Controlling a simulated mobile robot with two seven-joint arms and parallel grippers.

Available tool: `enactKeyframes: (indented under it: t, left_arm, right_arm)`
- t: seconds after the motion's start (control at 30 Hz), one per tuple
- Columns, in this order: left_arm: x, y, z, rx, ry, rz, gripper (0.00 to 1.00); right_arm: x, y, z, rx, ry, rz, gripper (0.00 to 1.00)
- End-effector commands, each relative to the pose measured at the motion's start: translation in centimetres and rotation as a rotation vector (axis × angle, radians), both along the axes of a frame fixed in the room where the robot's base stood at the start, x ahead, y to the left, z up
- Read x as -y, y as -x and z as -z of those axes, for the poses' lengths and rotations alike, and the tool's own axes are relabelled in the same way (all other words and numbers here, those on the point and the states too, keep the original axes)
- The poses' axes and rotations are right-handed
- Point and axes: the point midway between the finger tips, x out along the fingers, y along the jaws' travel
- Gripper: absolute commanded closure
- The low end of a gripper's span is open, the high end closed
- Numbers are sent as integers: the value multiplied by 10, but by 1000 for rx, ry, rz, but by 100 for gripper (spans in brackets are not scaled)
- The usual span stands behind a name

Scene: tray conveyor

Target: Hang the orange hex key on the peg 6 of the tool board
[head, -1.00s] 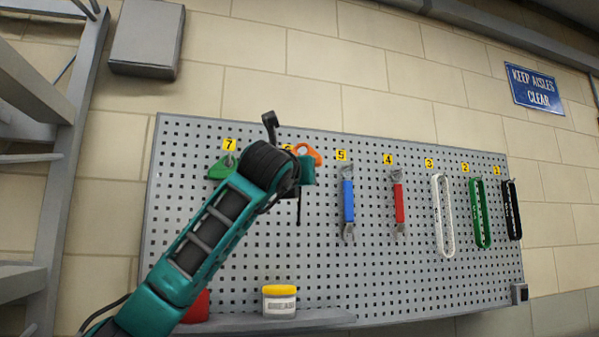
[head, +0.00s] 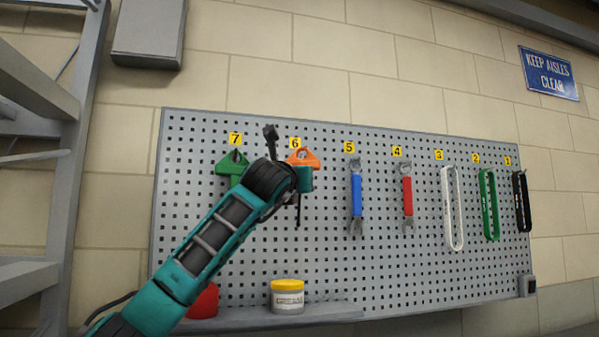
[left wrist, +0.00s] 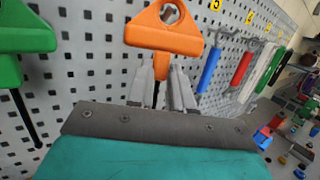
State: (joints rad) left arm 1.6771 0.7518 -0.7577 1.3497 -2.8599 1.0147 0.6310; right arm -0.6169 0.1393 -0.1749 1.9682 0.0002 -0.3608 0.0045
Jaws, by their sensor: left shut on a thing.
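The orange hex key (head: 303,159) has a triangular handle with a hole, just below the yellow 6 label (head: 295,143) on the tool board (head: 330,262). In the left wrist view the orange hex key (left wrist: 166,32) is upright in front of the board. My left gripper (left wrist: 163,88) is shut on it just below the handle. A grey metal piece shows at the handle's hole; I cannot tell whether peg 6 passes through. My right gripper is in neither view.
A green hex key (head: 232,166) hangs at 7, close on the left. A blue wrench (head: 356,195) hangs at 5 and a red one (head: 407,195) at 4. A yellow-lidded jar (head: 287,297) and a red object (head: 203,302) stand on the shelf below.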

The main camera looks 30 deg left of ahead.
Motion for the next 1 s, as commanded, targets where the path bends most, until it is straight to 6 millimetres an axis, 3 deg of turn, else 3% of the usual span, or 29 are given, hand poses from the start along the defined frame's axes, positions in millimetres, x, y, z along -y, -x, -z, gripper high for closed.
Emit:
enactKeyframes:
  t: [0.33,1.0]
  left_arm:
    - [-15,-13,5,0,0,0,100]
    - [-21,-19,10,1,-1,1,100]
  right_arm:
    - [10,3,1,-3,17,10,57]
    - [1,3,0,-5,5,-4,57]
